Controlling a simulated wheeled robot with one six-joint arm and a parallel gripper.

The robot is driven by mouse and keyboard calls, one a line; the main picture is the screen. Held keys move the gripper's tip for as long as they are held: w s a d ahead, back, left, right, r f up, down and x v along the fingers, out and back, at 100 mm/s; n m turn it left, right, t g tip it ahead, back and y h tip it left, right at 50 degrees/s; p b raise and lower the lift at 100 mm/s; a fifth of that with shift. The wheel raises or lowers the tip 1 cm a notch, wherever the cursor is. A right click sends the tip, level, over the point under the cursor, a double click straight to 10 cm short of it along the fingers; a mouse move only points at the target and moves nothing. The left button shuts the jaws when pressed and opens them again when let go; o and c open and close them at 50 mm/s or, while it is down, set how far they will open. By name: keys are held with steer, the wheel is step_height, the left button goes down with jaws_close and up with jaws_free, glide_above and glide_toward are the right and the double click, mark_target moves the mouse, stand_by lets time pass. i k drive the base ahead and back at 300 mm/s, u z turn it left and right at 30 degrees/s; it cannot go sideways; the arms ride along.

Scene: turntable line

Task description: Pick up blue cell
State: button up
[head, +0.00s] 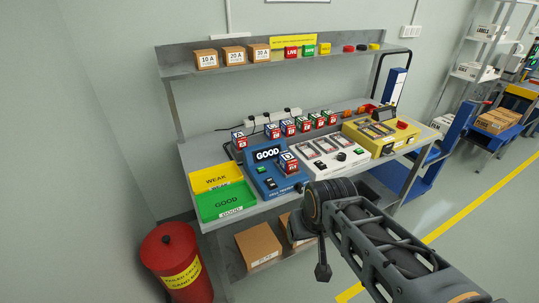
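Several small labelled cells stand in a row at the back of the grey workbench (210,160). The leftmost cell (239,141) and the one after it (272,131) show blue and red faces; those farther right show green and red. Another blue and red cell (288,163), marked D, sits on the blue tester (270,178), whose display reads GOOD. Which one is meant by the blue cell I cannot tell. My gripper (323,270) hangs down in front of the bench edge, apart from all cells. Its fingers are too small and dark to tell open from shut.
A yellow WEAK tray (216,177) and green GOOD tray (226,203) lie at the bench's left. A white device (333,157) and yellow device (382,140) stand right of the tester. A shelf (180,66) overhangs the back. A red bin (172,250) stands at lower left.

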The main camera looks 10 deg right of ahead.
mark_target(287, 162)
steer(key=z, duration=0.15)
steer(key=k, duration=0.4)
steer(key=u, duration=1)
steer(key=i, duration=0.7)
steer(key=z, duration=0.65)
steer(key=i, duration=0.5)
steer(key=z, duration=0.5)
